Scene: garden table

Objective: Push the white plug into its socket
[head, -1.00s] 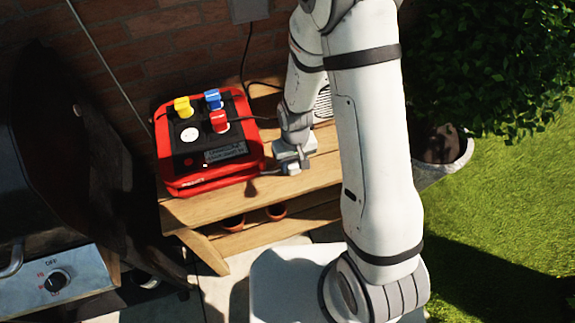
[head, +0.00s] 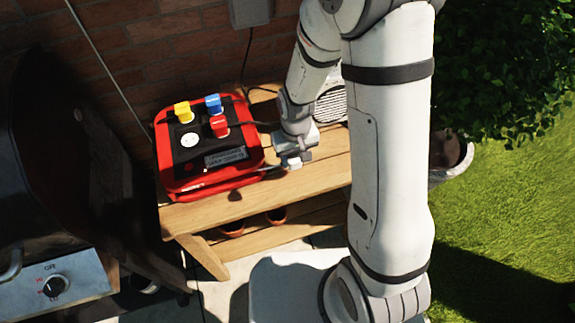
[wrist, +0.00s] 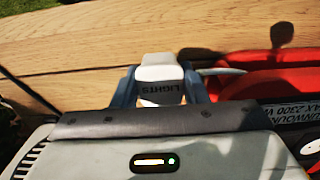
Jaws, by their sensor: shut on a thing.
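My gripper (head: 297,158) is shut on the white plug (wrist: 161,73), which reads LIGHTS in the wrist view. A small pale part of the plug (head: 293,163) shows under the gripper in the head view. Its pale cable runs off to the right in the wrist view. The round white socket (head: 190,140) is uncovered, on the black top of the red power box (head: 210,187). The gripper and plug are apart from the socket, right of the box. The plug's pins are hidden.
Yellow (head: 182,112), blue (head: 213,103) and red (head: 219,126) plugs stand on the box around the white socket. The box sits on a wooden table (head: 325,177) by a brick wall. A grill (head: 65,180) stands at left. Terracotta pots (head: 277,215) are below.

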